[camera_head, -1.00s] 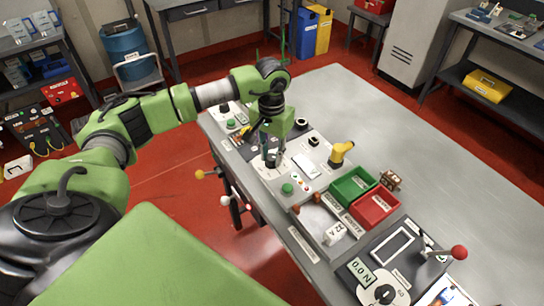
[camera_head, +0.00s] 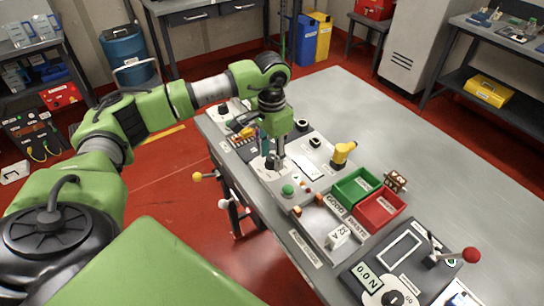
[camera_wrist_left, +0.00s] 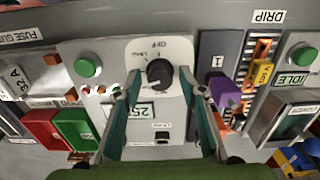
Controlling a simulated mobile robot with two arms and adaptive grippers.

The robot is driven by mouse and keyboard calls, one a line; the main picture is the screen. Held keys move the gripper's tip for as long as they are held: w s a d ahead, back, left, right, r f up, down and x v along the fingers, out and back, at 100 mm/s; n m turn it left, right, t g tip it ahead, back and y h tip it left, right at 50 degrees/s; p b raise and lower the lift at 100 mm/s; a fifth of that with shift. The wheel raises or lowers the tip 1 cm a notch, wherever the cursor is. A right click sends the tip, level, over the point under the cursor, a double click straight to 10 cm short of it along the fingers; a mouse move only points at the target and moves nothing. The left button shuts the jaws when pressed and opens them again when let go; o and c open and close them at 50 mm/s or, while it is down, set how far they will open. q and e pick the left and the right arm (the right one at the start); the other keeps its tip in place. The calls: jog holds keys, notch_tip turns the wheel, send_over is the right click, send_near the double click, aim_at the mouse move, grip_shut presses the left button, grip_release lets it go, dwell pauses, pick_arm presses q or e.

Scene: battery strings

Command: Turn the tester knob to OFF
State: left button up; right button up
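The tester knob (camera_wrist_left: 159,73) is a round black knob on a white plate in the left wrist view, with small printed labels around it, one reading like OFF. Its exact pointing direction is hard to tell. My left gripper (camera_wrist_left: 162,92) is open, with its two teal-lined fingers spread to either side just short of the knob; I cannot tell whether either touches it. A display reading like 25 (camera_wrist_left: 146,110) lies between the fingers. In the head view my left gripper (camera_head: 273,160) points down at the bench panel, hiding much of the knob. My right gripper is out of view.
Green buttons (camera_wrist_left: 87,65) and a purple part (camera_wrist_left: 226,90) flank the knob plate. On the bench (camera_head: 345,95) stand a yellow tool (camera_head: 342,152), a green bin (camera_head: 353,187), a red bin (camera_head: 380,208) and a red-knobbed lever (camera_head: 471,255). The far bench top is clear.

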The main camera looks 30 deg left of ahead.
aim_at(272, 158)
pick_arm(q)
jog(key=shift+r, duration=0.1)
jog(key=shift+r+p, duration=0.8)
jog(key=shift+r, duration=0.85)
